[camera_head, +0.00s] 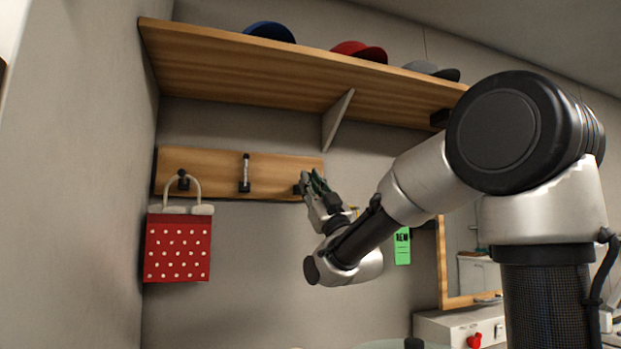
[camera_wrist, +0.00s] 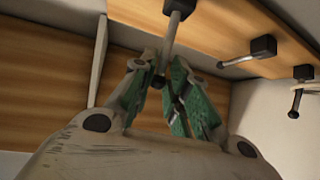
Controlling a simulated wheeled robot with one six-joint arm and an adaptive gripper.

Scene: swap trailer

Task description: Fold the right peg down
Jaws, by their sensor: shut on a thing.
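A wooden peg board (camera_head: 225,165) is on the wall under the shelf. The right peg is at the board's right end, where my gripper (camera_head: 316,180) mostly covers it in the head view. In the wrist view its metal rod (camera_wrist: 172,32) runs from a dark mount down between the fingers, with a dark knob at its end. My gripper (camera_wrist: 163,85), with green finger pads, is shut on this rod near the knob. The middle peg (camera_head: 245,174) has its rod standing up from its mount.
A red dotted bag (camera_head: 178,247) hangs at the left peg (camera_head: 183,180). Above is a wooden shelf (camera_head: 240,72) with caps and a bracket (camera_head: 337,122). A green tag (camera_head: 402,247) and a framed mirror (camera_head: 442,262) are to the right. The wall below the board is clear.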

